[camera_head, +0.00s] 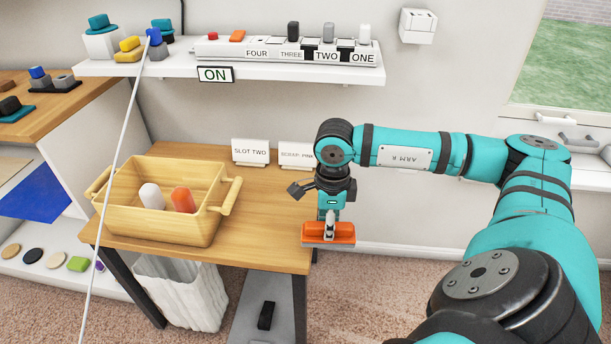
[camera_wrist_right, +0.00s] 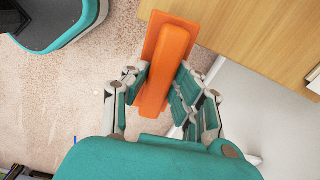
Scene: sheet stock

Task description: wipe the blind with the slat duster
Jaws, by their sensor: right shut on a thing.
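My right gripper (camera_head: 328,218) hangs from the right arm, pointing down beside the right end of the wooden table. It is shut on an orange block-like tool with a pale underside (camera_head: 340,233), seemingly the slat duster. In the right wrist view the orange tool (camera_wrist_right: 166,55) sits between the fingers (camera_wrist_right: 158,84), with its wide flat part beyond the fingertips. The tool is off the floor, close to the table edge. No blind shows in either view; only part of a window (camera_head: 580,65) is at the upper right. My left gripper is out of view.
The wooden table (camera_head: 262,215) carries a yellow basket (camera_head: 160,222) holding a white and an orange piece. Label cards stand at its back. A wall shelf (camera_head: 290,73) holds a labelled power strip (camera_head: 225,48). Carpet (camera_head: 385,290) is clear below my arm.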

